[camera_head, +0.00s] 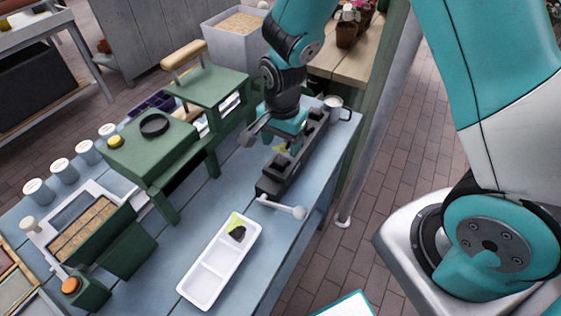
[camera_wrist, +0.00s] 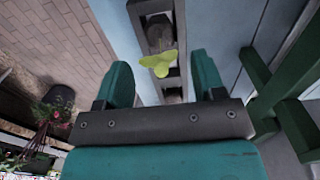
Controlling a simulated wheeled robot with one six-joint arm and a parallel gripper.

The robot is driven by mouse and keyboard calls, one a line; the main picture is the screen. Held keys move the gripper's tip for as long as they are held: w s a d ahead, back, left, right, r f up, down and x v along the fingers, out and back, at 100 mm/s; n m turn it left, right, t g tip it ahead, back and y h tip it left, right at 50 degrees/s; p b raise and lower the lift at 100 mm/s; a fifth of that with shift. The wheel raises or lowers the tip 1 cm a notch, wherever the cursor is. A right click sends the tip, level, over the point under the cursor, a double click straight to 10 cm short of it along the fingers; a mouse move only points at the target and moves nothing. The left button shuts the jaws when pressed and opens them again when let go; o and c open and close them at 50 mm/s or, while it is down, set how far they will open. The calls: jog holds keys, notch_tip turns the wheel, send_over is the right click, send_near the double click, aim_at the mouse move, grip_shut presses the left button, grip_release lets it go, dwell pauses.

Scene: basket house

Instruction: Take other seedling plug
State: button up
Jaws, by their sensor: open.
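A dark plug rack (camera_head: 272,187) with square cells lies along the table's right side; it also shows in the wrist view (camera_wrist: 148,96). A seedling plug (camera_wrist: 160,63) with pale green leaves is at the rack, its leaves also just visible in the head view (camera_head: 281,147). My gripper (camera_head: 280,138) is over the rack. In the wrist view its teal fingers (camera_wrist: 163,75) are apart, one each side of the leaves, and hold nothing. Another seedling plug (camera_head: 238,231), dark soil with green leaves, lies in the far compartment of the white tray (camera_head: 190,289).
A white spoon-like tool (camera_head: 284,208) lies between rack and tray. A metal mug (camera_head: 334,105) stands beyond the rack. A green press-like stand (camera_head: 150,160) is left of my gripper. Several lidded pots (camera_head: 61,168) line the left edge.

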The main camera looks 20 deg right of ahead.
aim_at(280, 159)
jog(key=f, duration=0.3)
jog(key=f+p, duration=0.1)
jog(key=f, duration=0.1)
jog(key=shift+s+a, duration=0.1)
jog(key=shift+a, duration=0.15)
jog(key=shift+c, duration=0.4)
jog(key=c, duration=0.9)
